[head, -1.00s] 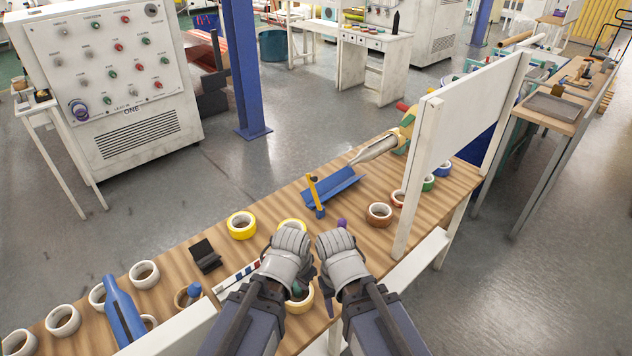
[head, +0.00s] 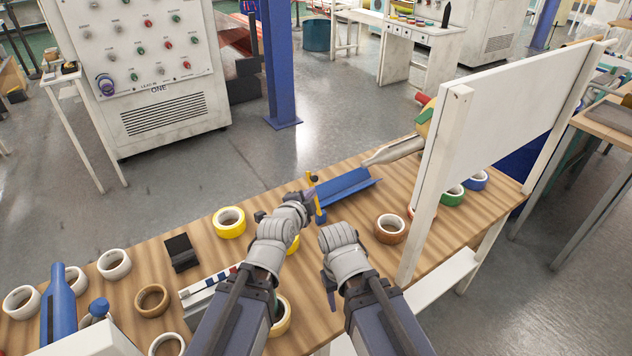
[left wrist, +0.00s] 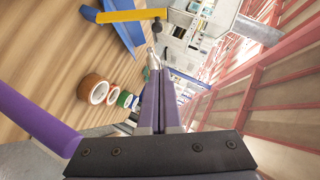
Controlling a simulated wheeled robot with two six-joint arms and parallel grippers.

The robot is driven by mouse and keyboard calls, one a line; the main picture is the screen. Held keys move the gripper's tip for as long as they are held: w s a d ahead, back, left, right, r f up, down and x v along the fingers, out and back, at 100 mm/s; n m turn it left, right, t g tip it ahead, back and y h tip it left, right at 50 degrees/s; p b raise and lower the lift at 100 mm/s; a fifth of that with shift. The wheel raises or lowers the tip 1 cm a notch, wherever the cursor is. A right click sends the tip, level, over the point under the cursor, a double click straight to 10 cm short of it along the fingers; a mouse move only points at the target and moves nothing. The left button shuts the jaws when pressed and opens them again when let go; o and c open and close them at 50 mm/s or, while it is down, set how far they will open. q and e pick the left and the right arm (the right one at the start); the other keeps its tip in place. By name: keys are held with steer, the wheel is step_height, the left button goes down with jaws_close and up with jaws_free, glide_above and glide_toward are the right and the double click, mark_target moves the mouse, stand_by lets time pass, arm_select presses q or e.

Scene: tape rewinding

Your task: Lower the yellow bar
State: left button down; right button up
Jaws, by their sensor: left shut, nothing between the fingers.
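The yellow bar (head: 313,186) stands raised at the near left end of a blue channel-shaped holder (head: 345,186) on the wooden table. The left wrist view shows the bar (left wrist: 122,16) at the top, beside the blue holder. My left gripper (head: 304,195) is close beside the bar in the head view; contact cannot be told there. Its purple fingers (left wrist: 160,95) are shut and empty, with the bar apart from their tips in the wrist view. My right gripper (head: 329,287) is lower, near the front edge; its fingers are mostly hidden behind its wrist.
A yellow tape roll (head: 229,222), a brown roll (head: 390,229) and a black block (head: 181,252) lie on the table. A white upright panel (head: 505,135) blocks the right side. A blue bottle (head: 58,305) stands at the left.

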steer(key=shift+s+a, duration=0.1)
step_height(320, 180, down, 4)
steer(key=b, duration=0.4)
steer(key=shift+r, duration=0.1)
steer(key=shift+f+b, duration=0.65)
steer(key=shift+f, duration=0.15)
arm_select(q)
steer(key=w+f, duration=0.5)
steer(key=w, duration=0.6)
steer(key=shift+w+d+f, duration=0.2)
steer(key=shift+w+d, duration=0.15)
steer(key=shift+d, duration=0.1)
steer(key=shift+w, duration=0.15)
arm_select(e)
steer(key=shift+r, duration=0.2)
